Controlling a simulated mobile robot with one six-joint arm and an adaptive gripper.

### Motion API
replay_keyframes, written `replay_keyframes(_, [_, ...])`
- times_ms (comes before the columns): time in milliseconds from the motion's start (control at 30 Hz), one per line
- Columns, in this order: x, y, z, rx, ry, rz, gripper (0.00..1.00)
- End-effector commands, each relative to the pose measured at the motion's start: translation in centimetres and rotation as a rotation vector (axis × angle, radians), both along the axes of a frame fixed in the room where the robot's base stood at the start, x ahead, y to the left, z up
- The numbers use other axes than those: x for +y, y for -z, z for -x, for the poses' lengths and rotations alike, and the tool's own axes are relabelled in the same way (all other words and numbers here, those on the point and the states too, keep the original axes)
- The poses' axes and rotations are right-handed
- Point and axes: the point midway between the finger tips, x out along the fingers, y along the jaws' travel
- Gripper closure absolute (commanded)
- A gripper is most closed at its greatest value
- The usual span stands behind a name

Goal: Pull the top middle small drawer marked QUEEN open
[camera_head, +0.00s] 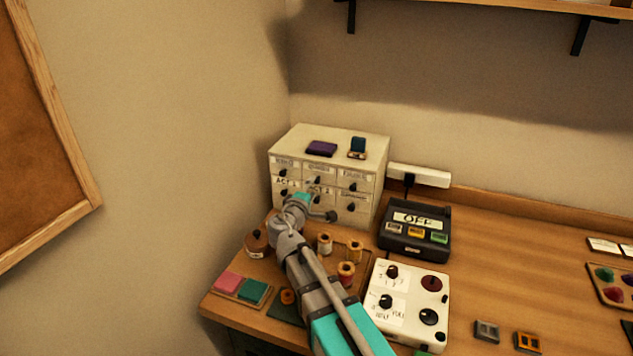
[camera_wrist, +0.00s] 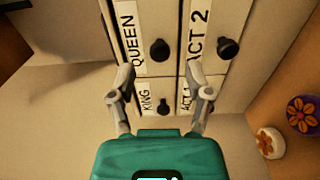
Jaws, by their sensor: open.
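The cream drawer cabinet (camera_head: 287,143) stands in the back corner of the table. Its top middle drawer, marked QUEEN (camera_head: 319,169), looks shut. In the wrist view the QUEEN label (camera_wrist: 128,35) runs sideways beside the drawer's round black knob (camera_wrist: 160,50). My gripper (camera_wrist: 161,70) is open and empty in front of the cabinet, with one finger on either side of the knob's line in the picture. The knob shows just beyond the fingertips, with no visible contact. In the head view my gripper (camera_head: 308,194) hides part of the lower drawers.
The KING knob (camera_wrist: 163,102) shows between my fingers; the ACT 2 knob (camera_wrist: 228,47) lies to the right. A purple box (camera_head: 321,149) lies on the cabinet. Thread spools (camera_head: 346,273) and a control box (camera_head: 408,300) stand near my arm.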

Motion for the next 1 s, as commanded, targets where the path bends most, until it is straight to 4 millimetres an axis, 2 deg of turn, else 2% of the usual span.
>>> replay_keyframes(100, [-0.6, 0.0, -1.9, 0.000, 0.001, 0.000, 0.35])
replay_keyframes(300, [-1.2, 0.0, -3.5, 0.000, 0.000, 0.000, 0.35])
replay_keyframes(767, [-1.6, 0.0, -4.1, 0.000, -0.001, 0.000, 0.35])
replay_keyframes(1000, [-1.6, 0.0, -4.1, 0.000, -0.001, 0.000, 0.78])
